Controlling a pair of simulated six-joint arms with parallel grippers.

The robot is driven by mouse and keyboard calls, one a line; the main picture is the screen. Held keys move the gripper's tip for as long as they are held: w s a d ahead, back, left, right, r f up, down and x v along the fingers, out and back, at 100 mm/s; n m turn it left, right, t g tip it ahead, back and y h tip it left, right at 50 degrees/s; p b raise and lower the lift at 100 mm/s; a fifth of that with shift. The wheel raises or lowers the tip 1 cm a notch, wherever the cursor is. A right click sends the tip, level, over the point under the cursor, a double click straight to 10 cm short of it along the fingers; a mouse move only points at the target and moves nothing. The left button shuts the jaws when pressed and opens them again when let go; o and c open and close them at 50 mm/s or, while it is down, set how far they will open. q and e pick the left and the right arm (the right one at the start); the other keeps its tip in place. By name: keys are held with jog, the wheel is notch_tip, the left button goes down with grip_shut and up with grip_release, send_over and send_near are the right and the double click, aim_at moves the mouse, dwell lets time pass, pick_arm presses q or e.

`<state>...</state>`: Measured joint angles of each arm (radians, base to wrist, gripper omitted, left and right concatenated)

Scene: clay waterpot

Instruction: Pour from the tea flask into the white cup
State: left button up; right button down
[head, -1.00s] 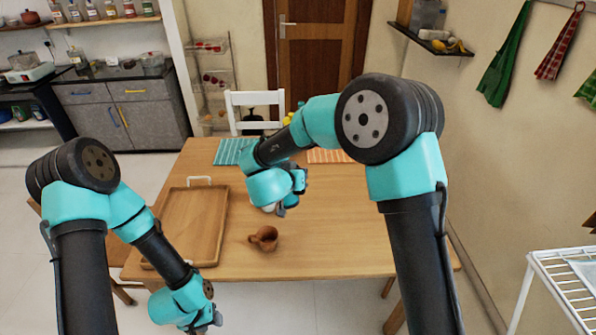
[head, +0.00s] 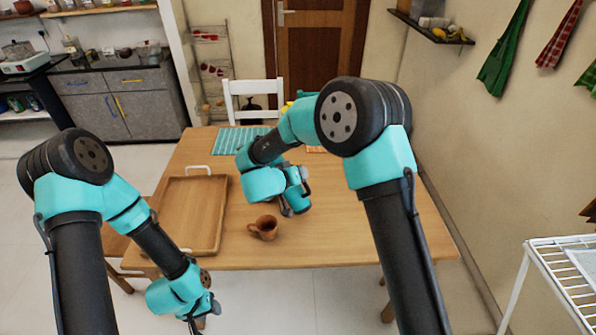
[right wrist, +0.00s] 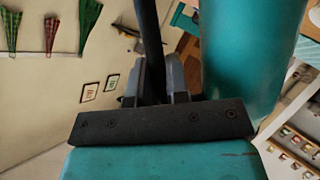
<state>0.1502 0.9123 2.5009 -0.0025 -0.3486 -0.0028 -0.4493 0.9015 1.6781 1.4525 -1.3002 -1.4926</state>
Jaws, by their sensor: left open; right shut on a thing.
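My right gripper (head: 287,210) is over the middle of the table, behind and to the right of a brown clay mug (head: 264,228). In the right wrist view its fingers (right wrist: 155,85) are shut on a dark, narrow handle (right wrist: 148,30). A large teal cylinder (right wrist: 250,60) beside the handle appears to be the tea flask; only a small teal part (head: 299,190) shows in the head view. I cannot make out the white cup; my right arm may hide it. My left gripper (head: 205,308) is open and empty, low in front of the table's near left edge.
A wooden tray (head: 222,215) lies on the left of the table (head: 350,250). A teal striped mat (head: 240,138) lies at the back. A white chair (head: 251,90) stands behind the table, and a white wire rack (head: 565,265) at the right. The table's front right is clear.

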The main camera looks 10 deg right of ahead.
jog(key=shift+f+n+h, duration=0.3)
jog(key=shift+f+n, duration=0.1)
jog(key=shift+f, duration=0.2)
jog(key=shift+w+a+f+n+g+h, duration=0.1)
jog(key=shift+f+n+g+h, duration=0.2)
jog(key=shift+f+n+h, duration=0.15)
jog(key=shift+w+a+f+n+g+h, duration=0.45)
jog(key=shift+a+n, duration=0.1)
jog(key=shift+n, duration=0.4)
dwell(6.0)
